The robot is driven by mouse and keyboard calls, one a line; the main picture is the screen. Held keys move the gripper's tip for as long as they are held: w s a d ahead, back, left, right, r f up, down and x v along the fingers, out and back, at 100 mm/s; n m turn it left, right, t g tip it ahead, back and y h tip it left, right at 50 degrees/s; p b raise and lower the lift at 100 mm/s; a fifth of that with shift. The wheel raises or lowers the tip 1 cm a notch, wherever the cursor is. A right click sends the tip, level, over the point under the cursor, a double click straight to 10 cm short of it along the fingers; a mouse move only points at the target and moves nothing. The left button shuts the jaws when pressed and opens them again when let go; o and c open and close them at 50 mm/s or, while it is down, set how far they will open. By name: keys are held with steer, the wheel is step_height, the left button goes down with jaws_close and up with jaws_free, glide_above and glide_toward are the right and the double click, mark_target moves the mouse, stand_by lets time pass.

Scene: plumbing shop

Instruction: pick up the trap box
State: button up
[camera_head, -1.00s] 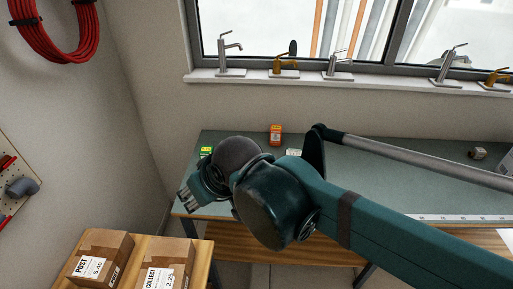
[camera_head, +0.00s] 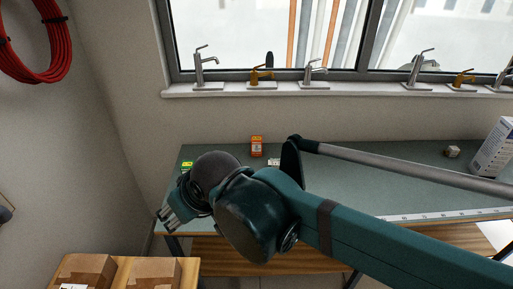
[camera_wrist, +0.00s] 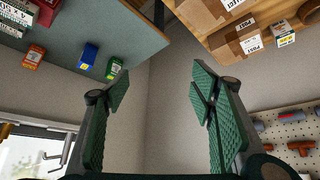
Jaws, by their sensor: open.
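Small boxes stand on the bench, and I cannot read which is the trap box. An orange box (camera_head: 257,146) is near the back edge; it also shows in the wrist view (camera_wrist: 33,56). A green box (camera_head: 187,165) is at the left end; it also shows in the wrist view (camera_wrist: 113,68). A blue box (camera_wrist: 88,56) stands between them in the wrist view; I do not make it out in the head view. My gripper (camera_head: 166,216) is open and empty near the bench's left front corner. In the wrist view its fingers (camera_wrist: 157,85) are wide apart, with no box between them.
The grey-green bench (camera_head: 400,190) is mostly clear. A large white box (camera_head: 493,150) stands at the right end. Cardboard boxes (camera_head: 155,272) sit on a wooden surface below left. Taps line the windowsill (camera_head: 230,92).

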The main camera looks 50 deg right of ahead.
stand_by(0.3)
steer(key=w+d+r+m+g+h+b, duration=0.1)
steer(key=w+d+r+m, duration=0.2)
steer(key=w+d+r, duration=0.8)
steer(key=m+g+h+b, duration=0.2)
steer(key=m+g+b, duration=0.1)
steer(key=m, duration=0.4)
glide_above(257, 138)
steer(key=a, duration=0.1)
step_height(257, 138, down, 6)
steer(key=f, duration=3)
steer(key=shift+s+d+f, duration=0.2)
steer(key=shift+s+f, duration=0.05)
steer(key=shift+x, duration=1.3)
